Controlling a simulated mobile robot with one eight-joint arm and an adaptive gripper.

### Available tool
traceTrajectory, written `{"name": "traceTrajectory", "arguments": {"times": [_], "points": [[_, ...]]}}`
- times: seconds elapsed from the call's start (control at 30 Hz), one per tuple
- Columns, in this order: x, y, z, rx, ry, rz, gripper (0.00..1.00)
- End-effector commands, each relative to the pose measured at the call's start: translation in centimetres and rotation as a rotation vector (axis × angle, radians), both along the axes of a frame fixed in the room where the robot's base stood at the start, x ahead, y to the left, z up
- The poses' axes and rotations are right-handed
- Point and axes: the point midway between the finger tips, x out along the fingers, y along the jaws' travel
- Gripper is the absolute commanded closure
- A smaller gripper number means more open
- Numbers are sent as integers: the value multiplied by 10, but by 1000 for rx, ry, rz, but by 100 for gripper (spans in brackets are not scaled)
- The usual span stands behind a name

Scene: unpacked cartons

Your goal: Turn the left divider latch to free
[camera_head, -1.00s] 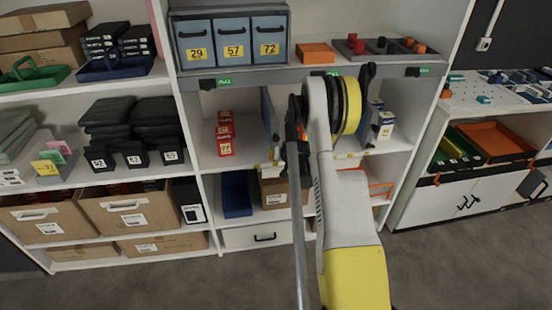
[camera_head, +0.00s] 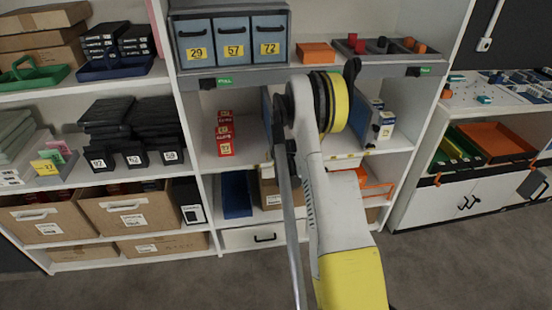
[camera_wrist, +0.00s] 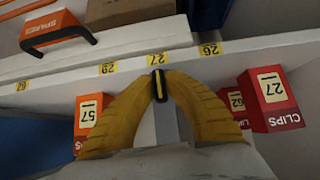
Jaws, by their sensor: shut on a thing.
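The left divider (camera_head: 267,112) is a blue-grey upright panel on the middle shelf, partly covered by my arm in the head view. In the wrist view its pale edge (camera_wrist: 169,124) runs between my fingers. A small black latch with a yellow stripe (camera_wrist: 158,84) is at the divider's end, by the shelf's front edge. My gripper (camera_wrist: 160,84) has its two yellow fingers closed around this latch, touching it from both sides. The fingertips are hidden behind my arm in the head view.
Red clip boxes (camera_head: 225,134) stand left of the divider; one red box (camera_wrist: 270,98) is close beside a finger. Yellow number labels line the shelf edge (camera_wrist: 118,75). A right divider (camera_head: 364,112) stands beyond my arm. A grey rail (camera_head: 262,79) crosses above.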

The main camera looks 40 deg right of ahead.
Motion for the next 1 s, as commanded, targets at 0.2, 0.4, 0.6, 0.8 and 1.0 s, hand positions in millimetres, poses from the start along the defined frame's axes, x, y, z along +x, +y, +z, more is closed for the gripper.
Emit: {"name": "traceTrajectory", "arguments": {"times": [0.2, 0.4, 0.6, 0.8, 1.0], "points": [[1, -1, 1, -2, -3, 0, 77], [0, 0, 1, -1, -1, 0, 77], [-13, 8, 16, -1, -1, 0, 77], [-41, 26, 49, -1, -1, 0, 77], [-62, 39, 74, -1, -2, 0, 77]]}}
